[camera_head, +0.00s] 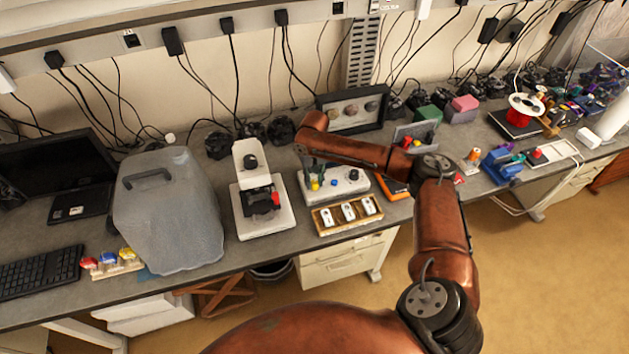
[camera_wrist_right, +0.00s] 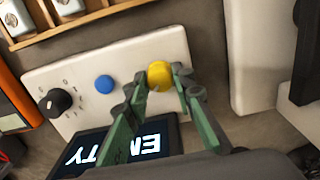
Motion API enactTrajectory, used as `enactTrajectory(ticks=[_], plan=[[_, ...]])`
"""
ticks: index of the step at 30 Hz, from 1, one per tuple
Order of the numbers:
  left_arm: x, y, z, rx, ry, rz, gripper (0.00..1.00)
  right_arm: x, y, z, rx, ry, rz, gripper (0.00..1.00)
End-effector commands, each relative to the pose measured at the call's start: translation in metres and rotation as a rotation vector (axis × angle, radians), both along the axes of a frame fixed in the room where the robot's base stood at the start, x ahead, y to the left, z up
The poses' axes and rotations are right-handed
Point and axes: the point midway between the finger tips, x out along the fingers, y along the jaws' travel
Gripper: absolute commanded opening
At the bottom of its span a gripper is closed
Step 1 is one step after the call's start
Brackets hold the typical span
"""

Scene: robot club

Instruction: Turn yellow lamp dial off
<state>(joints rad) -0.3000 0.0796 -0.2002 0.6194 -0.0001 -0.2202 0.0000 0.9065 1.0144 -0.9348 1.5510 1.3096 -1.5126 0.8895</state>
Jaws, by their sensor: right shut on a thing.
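A white panel (camera_head: 343,191) stands on the bench, and it also shows in the wrist view (camera_wrist_right: 128,51). It carries a round yellow dial (camera_wrist_right: 159,74), a blue button (camera_wrist_right: 104,84) and a black knob (camera_wrist_right: 55,102). In the head view the yellow dial (camera_head: 315,186) sits at the panel's left side. My right gripper (camera_wrist_right: 163,86) has its green fingers shut on the yellow dial, one fingertip at each side. In the head view my right gripper (camera_head: 314,174) reaches down over the panel. My left gripper is in neither view. No lamp can be made out clearly.
A dark display (camera_wrist_right: 125,145) with white letters, partly hidden by the fingers, adjoins the panel. A wooden tray (camera_head: 347,214) with white switches lies in front. A white device (camera_head: 264,207) stands left, beside a grey covered box (camera_head: 168,211). A framed case (camera_head: 354,110) stands behind.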

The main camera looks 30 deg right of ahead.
Motion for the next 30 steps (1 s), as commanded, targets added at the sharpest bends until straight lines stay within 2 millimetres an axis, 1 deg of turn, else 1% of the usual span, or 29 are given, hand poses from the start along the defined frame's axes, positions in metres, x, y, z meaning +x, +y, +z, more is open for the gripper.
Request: enactTrajectory(ticks=[5, 8, 14, 21, 30], plan=[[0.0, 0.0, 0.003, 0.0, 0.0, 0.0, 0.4, 0.0, 0.0, 0.001, 0.0, 0.0, 0.012, 0.0], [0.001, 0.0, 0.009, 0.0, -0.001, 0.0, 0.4, 0.0, -0.001, 0.002, 0.0, 0.001, 0.037, 0.0], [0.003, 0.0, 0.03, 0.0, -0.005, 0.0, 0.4, -0.001, 0.0, 0.004, 0.001, 0.002, 0.144, 0.0], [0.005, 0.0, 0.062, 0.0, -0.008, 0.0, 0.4, -0.001, 0.001, 0.005, 0.002, 0.002, 0.353, 0.0], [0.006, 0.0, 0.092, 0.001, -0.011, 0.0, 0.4, 0.0, 0.0, 0.004, 0.001, 0.001, 0.638, 0.0]])
